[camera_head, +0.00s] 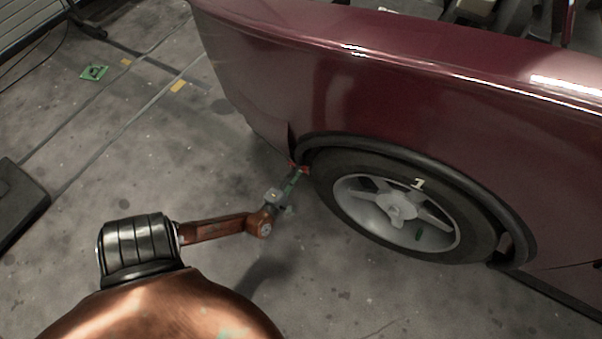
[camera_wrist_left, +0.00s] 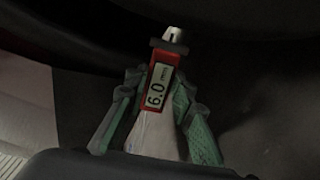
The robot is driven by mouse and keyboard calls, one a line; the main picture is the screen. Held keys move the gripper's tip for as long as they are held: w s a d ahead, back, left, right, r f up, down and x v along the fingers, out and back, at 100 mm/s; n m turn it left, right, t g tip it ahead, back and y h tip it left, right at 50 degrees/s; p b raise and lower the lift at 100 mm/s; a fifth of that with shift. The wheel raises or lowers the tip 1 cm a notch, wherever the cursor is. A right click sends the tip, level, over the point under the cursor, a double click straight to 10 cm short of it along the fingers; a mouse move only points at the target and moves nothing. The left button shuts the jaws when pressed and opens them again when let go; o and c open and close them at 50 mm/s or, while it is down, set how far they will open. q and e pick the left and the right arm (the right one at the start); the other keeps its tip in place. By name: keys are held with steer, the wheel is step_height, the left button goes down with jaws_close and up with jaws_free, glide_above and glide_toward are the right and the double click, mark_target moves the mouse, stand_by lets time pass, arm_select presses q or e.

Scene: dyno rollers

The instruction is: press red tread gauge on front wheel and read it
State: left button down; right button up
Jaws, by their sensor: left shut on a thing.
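The red tread gauge (camera_wrist_left: 160,80) is in my left gripper (camera_wrist_left: 155,110), between green-padded fingers. Its display faces the left wrist camera and reads 6.0 mm. Its pale metal tip points up in that view, toward the dark tyre area; I cannot tell whether it touches the tread. In the head view a small red bit of the gauge (camera_head: 304,169) shows at the left edge of the front wheel (camera_head: 330,205), which bears a white 1. My left gripper (camera_head: 297,180) reaches that edge from the left. My right gripper is not in view.
The dark red car body (camera_head: 400,105) overhangs the wheel, with its arch close above the gauge. Grey concrete floor (camera_head: 170,155) lies open to the left. A dark low block (camera_head: 18,205) stands at the far left, and a green marker (camera_head: 94,73) lies beyond.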

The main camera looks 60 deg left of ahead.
arm_select(q)
steer(key=shift+s+a, duration=0.3)
steer(key=shift+a, duration=0.25)
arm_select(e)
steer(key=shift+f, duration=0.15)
arm_select(q)
steer(key=shift+s, duration=0.1)
